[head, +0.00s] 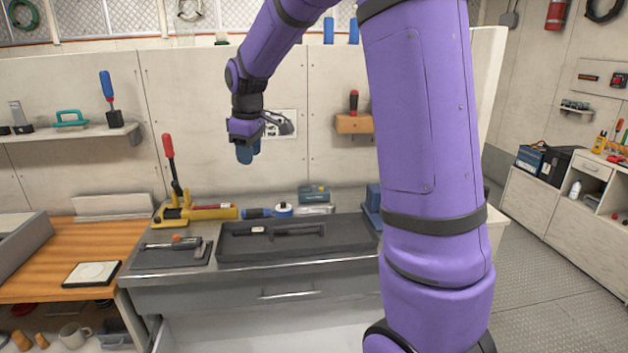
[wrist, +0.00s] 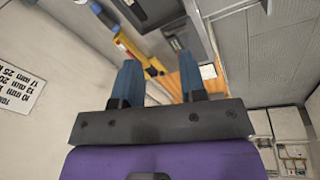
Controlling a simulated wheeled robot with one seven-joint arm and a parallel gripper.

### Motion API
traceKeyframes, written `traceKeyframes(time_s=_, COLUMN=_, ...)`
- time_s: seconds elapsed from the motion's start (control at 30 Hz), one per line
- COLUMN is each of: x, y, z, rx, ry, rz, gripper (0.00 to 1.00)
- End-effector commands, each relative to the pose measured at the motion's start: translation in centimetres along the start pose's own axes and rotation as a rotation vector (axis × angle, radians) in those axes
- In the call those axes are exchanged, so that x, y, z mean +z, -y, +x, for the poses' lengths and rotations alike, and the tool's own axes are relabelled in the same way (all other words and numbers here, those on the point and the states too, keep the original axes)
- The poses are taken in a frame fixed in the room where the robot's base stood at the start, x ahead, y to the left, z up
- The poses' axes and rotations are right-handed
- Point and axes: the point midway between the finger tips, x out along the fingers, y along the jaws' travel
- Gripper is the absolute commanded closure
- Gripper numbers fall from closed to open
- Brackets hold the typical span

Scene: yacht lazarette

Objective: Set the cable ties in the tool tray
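A wide dark tray (head: 345,246) lies on the grey workbench, with slim black items (head: 262,231) in its recess; it looks like the tool tray. I cannot pick out the cable ties for certain in either view. My gripper (head: 247,152) hangs in front of the back panel, above the bench and clear of everything on it. In the wrist view, its two blue fingers (wrist: 157,78) stand apart with nothing between them. My purple arm hides the right end of the bench in the head view.
A yellow tool with a red lever (head: 172,190) stands at the bench's back left. A dark mat with tools (head: 170,254) lies left of the tray. Blue items (head: 313,193) stand behind the tray. A wooden bench (head: 75,250) adjoins at left. A shelf (head: 70,132) juts from the panel.

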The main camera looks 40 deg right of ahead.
Motion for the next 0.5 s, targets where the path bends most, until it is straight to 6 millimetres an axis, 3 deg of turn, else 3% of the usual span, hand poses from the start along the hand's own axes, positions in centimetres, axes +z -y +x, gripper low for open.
traceKeyframes(time_s=0.03, x=0.7, y=1.3, z=-1.7, rx=0.012, ry=-0.015, rz=0.025, gripper=0.62)
traceKeyframes(time_s=0.2, x=3.4, y=5.4, z=-5.6, rx=0.037, ry=-0.054, rz=0.124, gripper=0.62)
traceKeyframes(time_s=0.5, x=9.1, y=12.6, z=-10.4, rx=0.064, ry=-0.133, rz=0.300, gripper=0.62)
